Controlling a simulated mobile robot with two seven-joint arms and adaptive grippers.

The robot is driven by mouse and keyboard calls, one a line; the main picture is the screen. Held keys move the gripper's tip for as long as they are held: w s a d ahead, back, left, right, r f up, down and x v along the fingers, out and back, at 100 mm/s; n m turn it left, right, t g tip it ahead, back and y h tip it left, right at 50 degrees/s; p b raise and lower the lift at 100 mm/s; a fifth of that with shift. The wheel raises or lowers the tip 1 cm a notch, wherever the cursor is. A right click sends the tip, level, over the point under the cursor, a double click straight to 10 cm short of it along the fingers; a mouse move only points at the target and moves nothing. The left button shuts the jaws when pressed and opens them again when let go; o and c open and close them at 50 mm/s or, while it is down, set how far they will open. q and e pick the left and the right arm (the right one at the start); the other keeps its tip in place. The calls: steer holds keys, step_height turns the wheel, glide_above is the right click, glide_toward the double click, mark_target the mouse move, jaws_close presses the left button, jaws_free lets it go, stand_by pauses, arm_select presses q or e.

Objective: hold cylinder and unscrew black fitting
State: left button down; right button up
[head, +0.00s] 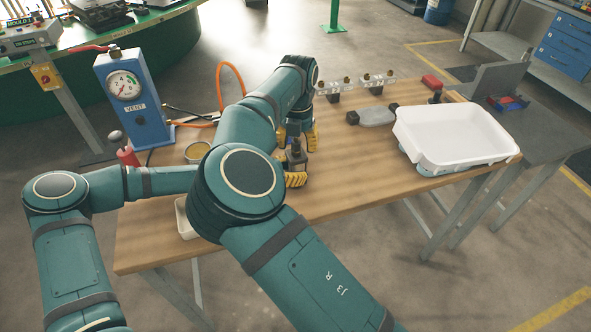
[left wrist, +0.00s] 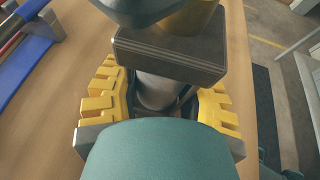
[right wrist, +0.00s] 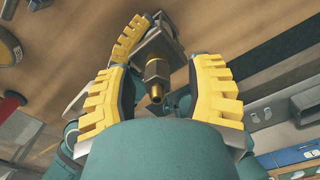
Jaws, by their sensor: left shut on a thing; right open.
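My left gripper (head: 296,180) is shut on the grey cylinder. In the left wrist view its yellow fingers stand on both sides of the cylinder (left wrist: 158,92), below a dark rectangular block (left wrist: 168,52). The block (head: 295,157) also shows in the head view, above the left fingers. My right gripper (right wrist: 160,95) is open, with its yellow fingers on both sides of a brass fitting (right wrist: 156,75) that points toward the right wrist camera. I cannot tell whether the fingers touch it.
A white tray (head: 450,155) stands at the table's right. A blue gauge box (head: 140,110) with an orange hose (head: 232,68) is at the left. A round tin (head: 198,152) is left of the grippers. A grey flat piece (head: 377,116) lies behind. The wooden table's front right is clear.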

jaws_close()
steer(key=n, duration=0.6)
steer(key=shift+d, duration=0.1)
